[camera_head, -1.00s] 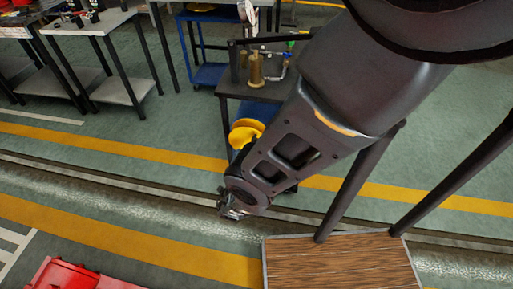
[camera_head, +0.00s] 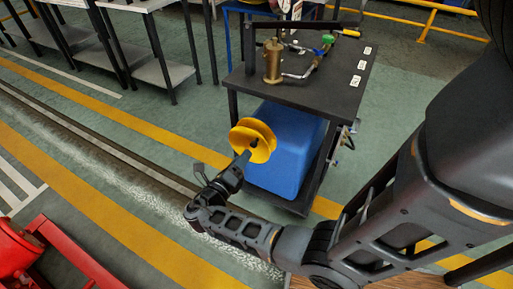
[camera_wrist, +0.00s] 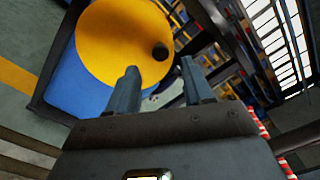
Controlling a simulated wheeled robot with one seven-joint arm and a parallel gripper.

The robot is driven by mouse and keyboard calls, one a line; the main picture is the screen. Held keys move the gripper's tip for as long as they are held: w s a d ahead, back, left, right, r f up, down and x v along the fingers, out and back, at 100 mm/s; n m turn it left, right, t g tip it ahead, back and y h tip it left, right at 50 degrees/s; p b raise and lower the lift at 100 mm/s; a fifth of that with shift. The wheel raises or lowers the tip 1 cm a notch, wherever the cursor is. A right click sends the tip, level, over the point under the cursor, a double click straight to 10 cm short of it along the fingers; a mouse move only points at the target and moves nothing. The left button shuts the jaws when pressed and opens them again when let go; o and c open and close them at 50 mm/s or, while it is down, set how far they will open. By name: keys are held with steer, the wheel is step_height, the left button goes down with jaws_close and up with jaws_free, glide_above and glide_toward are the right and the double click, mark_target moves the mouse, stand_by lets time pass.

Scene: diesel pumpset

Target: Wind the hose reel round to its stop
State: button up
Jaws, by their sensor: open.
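The yellow hose reel (camera_head: 262,131) is mounted at the near end of a blue tank under a dark cart. In the wrist view the reel's round yellow face (camera_wrist: 112,42) fills the upper left, with a dark round knob (camera_wrist: 160,51) near its right edge. My gripper (camera_head: 243,158) is just in front of the reel, at its lower left in the head view. In the wrist view my gripper (camera_wrist: 159,68) is open, with two separate fingers. The knob shows beyond and between the fingertips; I cannot tell whether they touch it.
The cart's dark top (camera_head: 315,85) carries a brass cylinder (camera_head: 273,62) and pipework. The blue tank (camera_head: 290,150) is close behind the reel. Red equipment (camera_head: 60,255) stands at the lower left. Striped floor left of the cart is clear.

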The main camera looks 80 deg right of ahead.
mark_target(252, 145)
steer(key=x, duration=0.6)
steer(key=shift+d, duration=0.25)
steer(key=shift+c, duration=0.4)
jaws_close()
